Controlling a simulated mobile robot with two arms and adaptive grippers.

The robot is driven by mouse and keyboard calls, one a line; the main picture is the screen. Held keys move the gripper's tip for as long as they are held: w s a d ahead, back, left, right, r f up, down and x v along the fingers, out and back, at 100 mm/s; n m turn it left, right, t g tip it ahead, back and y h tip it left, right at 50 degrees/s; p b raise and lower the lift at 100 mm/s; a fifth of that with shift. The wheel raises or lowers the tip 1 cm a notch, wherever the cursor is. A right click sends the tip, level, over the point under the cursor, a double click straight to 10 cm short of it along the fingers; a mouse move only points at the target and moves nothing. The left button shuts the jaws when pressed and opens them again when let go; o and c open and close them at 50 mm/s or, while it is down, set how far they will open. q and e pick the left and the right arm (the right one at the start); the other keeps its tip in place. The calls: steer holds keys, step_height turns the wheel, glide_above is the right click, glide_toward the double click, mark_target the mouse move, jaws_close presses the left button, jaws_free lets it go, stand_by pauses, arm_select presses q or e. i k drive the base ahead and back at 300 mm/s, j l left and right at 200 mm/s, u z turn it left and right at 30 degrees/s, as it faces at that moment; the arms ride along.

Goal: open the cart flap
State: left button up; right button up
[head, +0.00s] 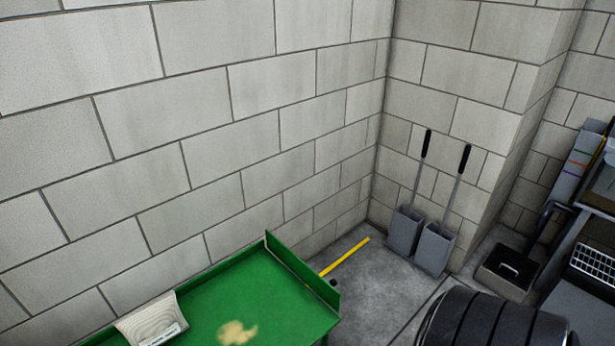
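A green cart (228,296) stands against the block wall at the bottom of the head view, cut off by the lower edge. Its end panel, which looks like the flap (303,276), stands upright at the cart's right end. A pale pleated filter (150,318) leans at the cart's left side. A small yellowish item or patch (237,332) lies on the green bed. Neither of my grippers is in view.
Two grey long-handled dustpans (436,247) stand in the wall corner. A yellow bar or line (344,257) runs by the cart's end. A black ribbed cylinder (490,325) is at the lower right, with shelving (600,190) beyond. Grey floor (375,290) is open between.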

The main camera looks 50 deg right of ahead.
mark_target(325, 290)
steer(key=k+l, duration=0.1)
steer(key=l, duration=0.35)
steer(key=l+u, duration=0.1)
steer(key=l, duration=0.35)
steer(key=k+l, duration=0.15)
steer(key=l, duration=0.25)
steer(key=k+l, duration=0.1)
steer(key=l, duration=0.35)
steer(key=l+u, duration=0.1)
steer(key=l, duration=0.3)
steer(key=k+l, duration=0.15)
steer(key=l, duration=0.3)
steer(key=k+l, duration=0.15)
steer(key=l, duration=0.25)
steer(key=i+u, duration=0.05)
